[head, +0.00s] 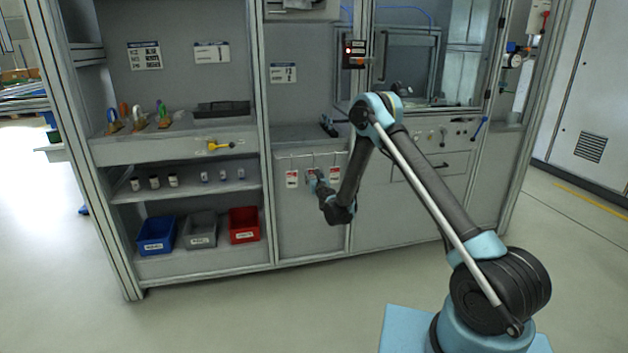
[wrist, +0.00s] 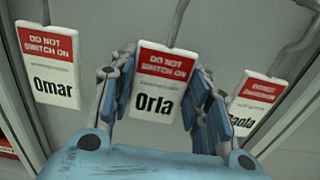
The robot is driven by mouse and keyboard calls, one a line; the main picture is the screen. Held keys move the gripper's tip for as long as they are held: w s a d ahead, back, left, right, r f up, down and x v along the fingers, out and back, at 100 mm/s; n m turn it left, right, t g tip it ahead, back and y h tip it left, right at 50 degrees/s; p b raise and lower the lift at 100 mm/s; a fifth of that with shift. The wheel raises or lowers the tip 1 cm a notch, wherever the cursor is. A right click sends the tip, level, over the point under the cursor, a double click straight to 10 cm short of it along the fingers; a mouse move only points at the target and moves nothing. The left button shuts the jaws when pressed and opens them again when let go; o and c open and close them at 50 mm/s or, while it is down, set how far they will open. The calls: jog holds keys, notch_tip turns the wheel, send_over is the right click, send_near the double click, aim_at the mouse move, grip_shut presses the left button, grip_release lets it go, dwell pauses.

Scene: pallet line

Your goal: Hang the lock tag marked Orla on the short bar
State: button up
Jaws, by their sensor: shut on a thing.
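The lock tag marked Orla (wrist: 158,85), white with a red "DO NOT SWITCH ON" head, is upright in the middle of the wrist view. My gripper (wrist: 160,98) is shut on it, with a blue-grey finger at each side edge. A grey wire hook (wrist: 180,22) reaches down to the tag's top; I cannot tell if it still bears weight. In the head view my gripper (head: 316,180) is at the middle of the tag row and mostly hides this tag. I cannot make out for certain which part is the short bar.
The Omar tag (wrist: 50,65) hangs close on the left, and another tag (wrist: 254,108), its name partly covered, hangs close on the right. Blue (head: 157,248), grey and red bins stand on the low left shelf.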

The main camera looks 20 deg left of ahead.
jog(key=shift+r, duration=0.85)
dwell(0.5)
jog(key=shift+s+d, duration=0.1)
